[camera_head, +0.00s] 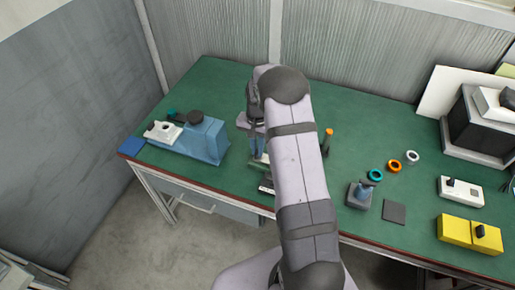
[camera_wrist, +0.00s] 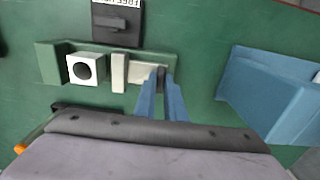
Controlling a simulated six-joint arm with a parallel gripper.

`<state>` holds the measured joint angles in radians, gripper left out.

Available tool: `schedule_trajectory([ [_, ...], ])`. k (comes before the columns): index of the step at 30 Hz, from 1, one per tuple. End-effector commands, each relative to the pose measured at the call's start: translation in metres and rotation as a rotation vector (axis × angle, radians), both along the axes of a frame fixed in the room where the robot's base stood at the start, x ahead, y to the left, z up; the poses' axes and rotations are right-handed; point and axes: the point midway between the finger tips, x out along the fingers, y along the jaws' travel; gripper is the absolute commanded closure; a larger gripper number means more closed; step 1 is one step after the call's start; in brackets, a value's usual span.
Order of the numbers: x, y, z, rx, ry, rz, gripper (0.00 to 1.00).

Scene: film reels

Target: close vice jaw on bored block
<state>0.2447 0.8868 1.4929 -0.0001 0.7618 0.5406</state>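A green vice (camera_wrist: 50,62) lies in the wrist view, with its fixed jaw at the left. A white block (camera_wrist: 95,62) with a dark round bore sits in it, near the fixed jaw. The cream moving jaw (camera_wrist: 119,74) stands just right of the block, with a thin gap between them. A pale slide runs right from the jaw to a small dark post (camera_wrist: 160,76). My gripper (camera_wrist: 160,84) has its blue fingers on both sides of this post and looks shut on it. In the head view my arm hides most of the vice.
A black labelled plate (camera_wrist: 118,22) lies beyond the vice. A blue machine (camera_head: 205,140) stands to its left in the head view. Coloured rings (camera_head: 394,166), a small grey-blue stand (camera_head: 359,195) and a yellow box (camera_head: 468,234) stand to the right on the green table.

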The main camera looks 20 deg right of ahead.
Motion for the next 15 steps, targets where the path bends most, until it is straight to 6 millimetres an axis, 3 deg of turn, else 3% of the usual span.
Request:
schedule_trajectory([
  [9,-0.027,-0.028,0.001,0.000,0.000,-0.003,1.00],
  [15,-0.030,-0.031,0.001,-0.001,-0.001,0.000,1.00],
])
